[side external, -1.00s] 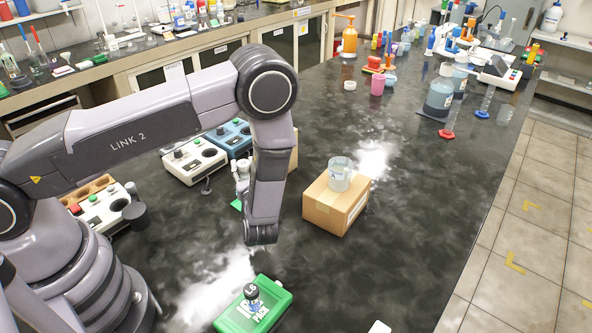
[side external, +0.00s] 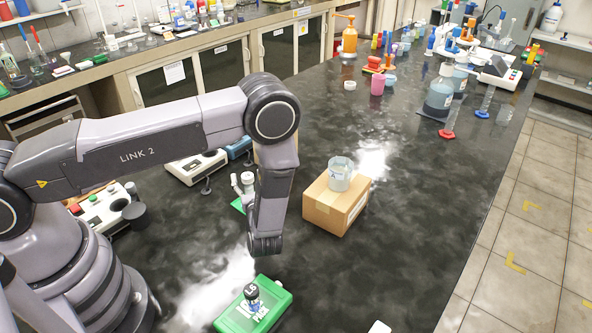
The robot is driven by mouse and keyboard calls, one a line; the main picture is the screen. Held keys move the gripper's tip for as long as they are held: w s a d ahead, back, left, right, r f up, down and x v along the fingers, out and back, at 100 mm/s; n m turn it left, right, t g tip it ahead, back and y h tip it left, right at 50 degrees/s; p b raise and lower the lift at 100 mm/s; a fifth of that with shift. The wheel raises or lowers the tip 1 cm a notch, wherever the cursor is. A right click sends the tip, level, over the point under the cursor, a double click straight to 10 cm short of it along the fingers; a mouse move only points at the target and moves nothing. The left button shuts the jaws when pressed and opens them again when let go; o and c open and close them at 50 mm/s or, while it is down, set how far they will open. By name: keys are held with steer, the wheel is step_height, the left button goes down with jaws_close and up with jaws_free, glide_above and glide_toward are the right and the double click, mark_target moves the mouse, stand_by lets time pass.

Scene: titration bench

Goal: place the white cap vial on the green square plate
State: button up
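A small green flat piece (side external: 238,205), which looks like the green square plate, lies on the dark bench left of my forearm and is partly hidden. A pale grey-white shape with rounded tops stands over or beside it, against the edge of my forearm. I cannot tell whether this shape is part of my gripper, the white cap vial or both. My forearm and wrist hide the rest of that spot, so the gripper's fingers cannot be made out. No white cap vial shows clearly.
A cardboard box (side external: 328,212) carrying a clear beaker (side external: 340,175) stands right of my wrist. White and blue devices stand behind my arm. The bench at right centre is clear.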

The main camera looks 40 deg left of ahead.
steer(key=shift+s+d+r, duration=0.1)
steer(key=shift+d+r, duration=0.05)
steer(key=shift+d, duration=0.05)
steer(key=v, duration=0.6)
steer(key=shift+s+d, duration=0.1)
steer(key=shift+d, duration=0.1)
steer(key=shift+s+d+r, duration=0.1)
steer(key=shift+s+r, duration=0.05)
steer(key=shift+r, duration=0.05)
steer(key=s+a+r+n+g+h, duration=0.1)
steer(key=s+a+r+n+g, duration=0.15)
steer(key=r+n+g, duration=0.35)
steer(key=s+a+r+n+g+h, duration=0.2)
steer(key=a+r+n, duration=0.15)
steer(key=r, duration=0.45)
steer(key=s+a+r+n+g+h, duration=0.1)
steer(key=s+a+r+n+g, duration=0.1)
steer(key=r+n+g, duration=0.35)
steer(key=s+d+r+n+t+h, duration=0.3)
steer(key=s+r+n+t+h, duration=0.6)
steer(key=s+r, duration=0.5)
steer(key=shift+s+r+n+h, duration=0.2)
steer(key=shift+s+n+h, duration=0.3)
steer(key=shift+h, duration=0.5)
